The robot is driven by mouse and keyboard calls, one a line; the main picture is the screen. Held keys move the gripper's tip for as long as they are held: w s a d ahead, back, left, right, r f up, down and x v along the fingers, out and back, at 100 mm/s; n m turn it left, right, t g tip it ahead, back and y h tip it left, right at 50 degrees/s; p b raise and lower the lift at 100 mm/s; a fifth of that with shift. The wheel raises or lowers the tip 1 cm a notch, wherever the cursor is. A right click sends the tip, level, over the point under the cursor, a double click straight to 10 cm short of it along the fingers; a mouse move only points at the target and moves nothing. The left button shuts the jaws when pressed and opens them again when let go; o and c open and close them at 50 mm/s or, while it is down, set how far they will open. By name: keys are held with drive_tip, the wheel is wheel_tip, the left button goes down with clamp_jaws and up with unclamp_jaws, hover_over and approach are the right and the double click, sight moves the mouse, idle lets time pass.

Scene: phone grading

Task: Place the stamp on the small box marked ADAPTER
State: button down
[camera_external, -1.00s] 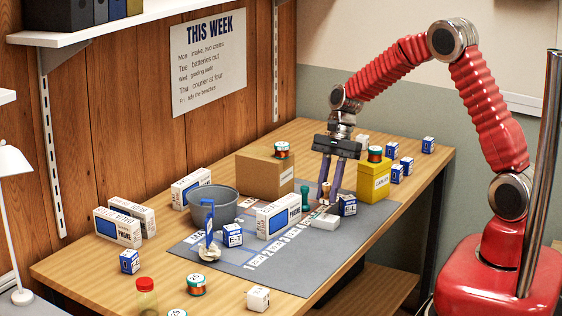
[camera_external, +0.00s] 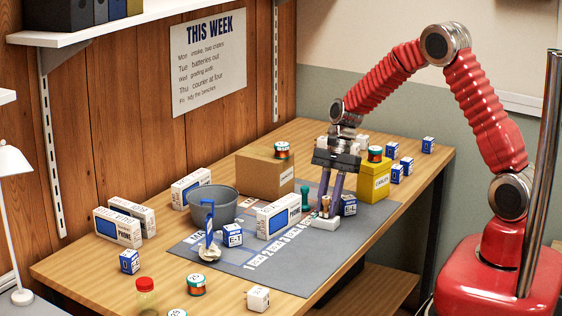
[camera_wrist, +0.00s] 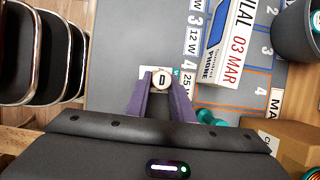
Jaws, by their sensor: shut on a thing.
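My gripper (camera_external: 328,211) is low over the mat's right part, its fingers closed around a small stamp with a tan knob. In the wrist view the knob, marked D (camera_wrist: 161,80), sits between the fingertips of my gripper (camera_wrist: 161,88). A low white thing (camera_external: 323,222) lies right beneath the stamp; I cannot tell whether they touch. I cannot read ADAPTER on any box.
The grey mat (camera_external: 290,278) has numbered lanes. A white phone box (camera_external: 279,217), grey bin (camera_external: 213,205) and teal-handled thing (camera_external: 304,198) stand left of my gripper. A cardboard box (camera_external: 264,176) and yellow box (camera_external: 374,182) stand behind. The mat's front right is clear.

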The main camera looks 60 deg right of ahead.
drive_tip(key=shift+f, duration=0.1)
drive_tip(key=c, duration=1.5)
unclamp_jaws()
drive_tip(key=shift+c, duration=0.2)
drive_tip(key=v, duration=1.2)
